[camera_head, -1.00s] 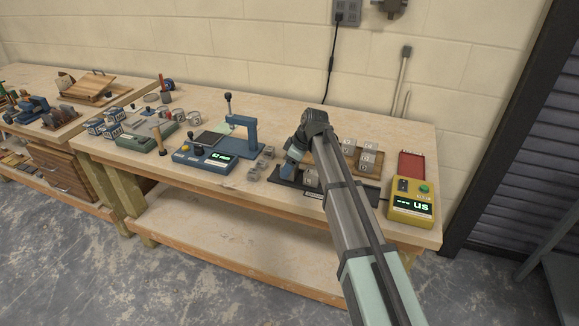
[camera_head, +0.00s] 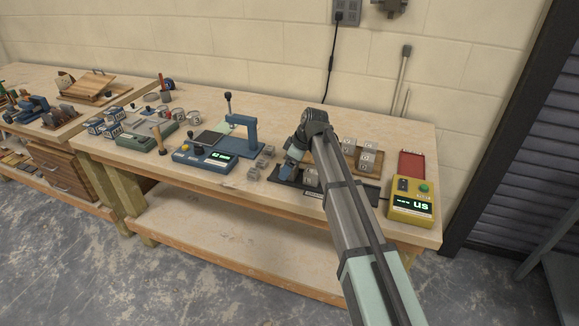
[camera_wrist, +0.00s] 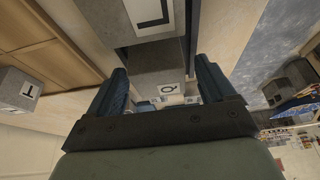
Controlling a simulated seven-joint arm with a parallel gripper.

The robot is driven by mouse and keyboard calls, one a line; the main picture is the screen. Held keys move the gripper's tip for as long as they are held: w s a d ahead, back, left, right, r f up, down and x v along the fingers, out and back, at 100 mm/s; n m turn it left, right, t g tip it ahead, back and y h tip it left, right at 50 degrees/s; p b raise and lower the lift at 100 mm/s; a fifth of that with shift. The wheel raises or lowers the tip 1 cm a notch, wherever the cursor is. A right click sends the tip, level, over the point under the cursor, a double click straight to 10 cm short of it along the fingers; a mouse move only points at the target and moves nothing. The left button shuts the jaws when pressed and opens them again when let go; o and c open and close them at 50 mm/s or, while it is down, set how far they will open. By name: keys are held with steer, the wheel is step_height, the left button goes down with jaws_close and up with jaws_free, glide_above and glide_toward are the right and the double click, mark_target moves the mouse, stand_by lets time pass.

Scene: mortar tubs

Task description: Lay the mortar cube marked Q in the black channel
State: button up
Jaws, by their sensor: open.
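The Q cube cannot be made out there. A cube marked L (camera_wrist: 152,14) is just beyond Q in the wrist view.
A cube marked T (camera_wrist: 19,88) stands at the left of the wrist view. Several cubes (camera_head: 366,158) sit on a wooden board behind my arm. A blue press (camera_head: 238,138) and loose cubes (camera_head: 262,165) are to the left. A yellow meter (camera_head: 411,198) is to the right.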

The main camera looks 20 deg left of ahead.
steer(key=v, duration=1.2)
steer(key=shift+c, duration=0.2)
stand_by(1.8)
